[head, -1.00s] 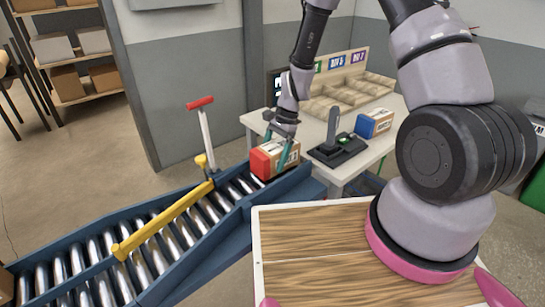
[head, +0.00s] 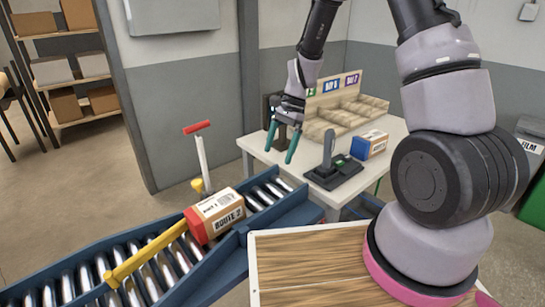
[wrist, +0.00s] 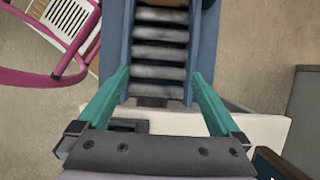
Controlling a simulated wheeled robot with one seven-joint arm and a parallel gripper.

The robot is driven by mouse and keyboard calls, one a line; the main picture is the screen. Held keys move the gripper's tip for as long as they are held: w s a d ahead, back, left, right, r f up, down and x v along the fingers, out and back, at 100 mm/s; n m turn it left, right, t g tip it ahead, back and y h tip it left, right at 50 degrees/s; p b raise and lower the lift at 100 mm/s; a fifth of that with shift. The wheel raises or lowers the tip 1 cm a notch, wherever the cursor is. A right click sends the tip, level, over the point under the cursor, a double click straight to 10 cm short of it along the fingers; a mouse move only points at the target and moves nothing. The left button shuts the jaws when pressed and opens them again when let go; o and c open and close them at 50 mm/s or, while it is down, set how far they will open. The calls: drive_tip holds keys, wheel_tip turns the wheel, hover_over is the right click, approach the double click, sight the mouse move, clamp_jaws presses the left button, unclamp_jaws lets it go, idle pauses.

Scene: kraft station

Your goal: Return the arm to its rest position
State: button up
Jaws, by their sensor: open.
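My gripper (head: 281,143) is open and empty in the head view, its teal fingers pointing down over the near-left end of the white table. It is above and to the right of the conveyor's end. The wrist view shows the gripper's two teal fingers (wrist: 157,98) spread wide with nothing between them. A red-ended carton (head: 216,215) with a "ROUTE 2" label lies on the roller conveyor (head: 262,190), beside the yellow bar, apart from my gripper. The conveyor rollers also show in the wrist view (wrist: 160,52).
The white table (head: 395,132) holds a black stand device (head: 335,170), a blue-ended carton (head: 370,145) and a wooden sorting rack (head: 345,115). Open air surrounds the gripper above the table.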

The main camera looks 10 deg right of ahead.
drive_tip(key=d+r+n+t, duration=0.2)
drive_tip(key=d+r, duration=0.2)
drive_tip(key=r, duration=0.7)
drive_tip(key=s+d+r+n+t+h, duration=0.1)
drive_tip(key=s+d+r+t, duration=0.3)
drive_tip(key=s+r, duration=0.4)
drive_tip(key=s+d+r+n+t, duration=0.3)
drive_tip(key=s+d+r, duration=0.3)
drive_tip(key=r, duration=0.7)
drive_tip(key=shift+s+d+n+t+h, duration=0.15)
drive_tip(key=shift+s+n+t+h, duration=0.3)
drive_tip(key=shift+s, duration=0.8)
